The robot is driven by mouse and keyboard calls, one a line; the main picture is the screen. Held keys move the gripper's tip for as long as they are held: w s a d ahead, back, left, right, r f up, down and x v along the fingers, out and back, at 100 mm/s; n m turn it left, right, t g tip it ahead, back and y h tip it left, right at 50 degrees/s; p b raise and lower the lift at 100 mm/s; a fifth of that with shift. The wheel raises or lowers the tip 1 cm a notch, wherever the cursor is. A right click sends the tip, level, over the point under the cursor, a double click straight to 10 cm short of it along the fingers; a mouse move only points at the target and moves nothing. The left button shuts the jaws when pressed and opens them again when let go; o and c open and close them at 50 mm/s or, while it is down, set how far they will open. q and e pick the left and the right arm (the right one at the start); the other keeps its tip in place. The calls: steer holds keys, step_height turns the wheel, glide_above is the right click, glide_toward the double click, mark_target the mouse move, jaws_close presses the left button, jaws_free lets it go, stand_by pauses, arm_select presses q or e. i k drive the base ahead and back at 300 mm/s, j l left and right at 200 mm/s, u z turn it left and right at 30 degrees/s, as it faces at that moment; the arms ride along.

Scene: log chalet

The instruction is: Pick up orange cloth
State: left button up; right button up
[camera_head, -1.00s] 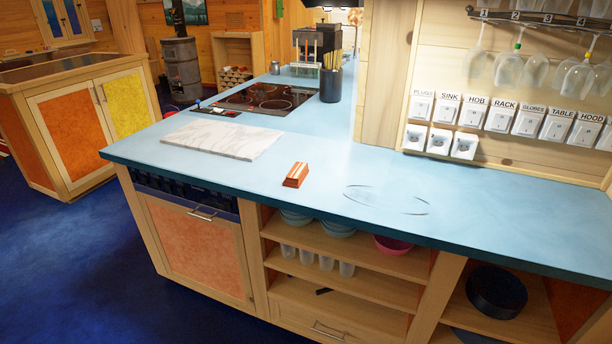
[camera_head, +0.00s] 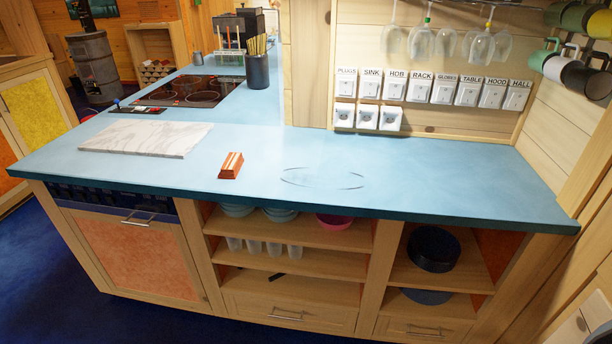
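A small orange block-like item with pale stripes (camera_head: 231,165) lies on the blue countertop (camera_head: 400,185), right of a marble board. It may be the folded orange cloth, but at this size I cannot tell. No other orange cloth shows on the counter.
The white marble board (camera_head: 146,139) lies at the counter's left. A faint clear oval outline (camera_head: 322,178) lies right of the orange item. A hob (camera_head: 187,91) and a dark utensil pot (camera_head: 257,71) stand farther back. Glasses and mugs (camera_head: 597,77) hang above. The right counter is clear.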

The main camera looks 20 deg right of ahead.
mark_target(230, 170)
steer(key=j+z, duration=0.1)
steer(key=z, duration=0.3)
steer(key=i+j+z, duration=0.1)
steer(key=z, duration=0.3)
steer(key=j+z, duration=0.1)
steer(key=z, duration=0.3)
steer(key=j+z, duration=0.15)
steer(key=z, duration=0.25)
steer(key=j+z, duration=0.3)
steer(key=j, duration=0.15)
steer(key=j+z, duration=0.3)
steer(key=j, duration=0.15)
steer(key=k+j+z, duration=0.1)
steer(key=j, duration=0.2)
steer(key=k+j, duration=0.1)
steer(key=j, duration=0.2)
steer(key=k+j+z, duration=0.15)
steer(key=j, duration=0.15)
steer(key=i, duration=0.05)
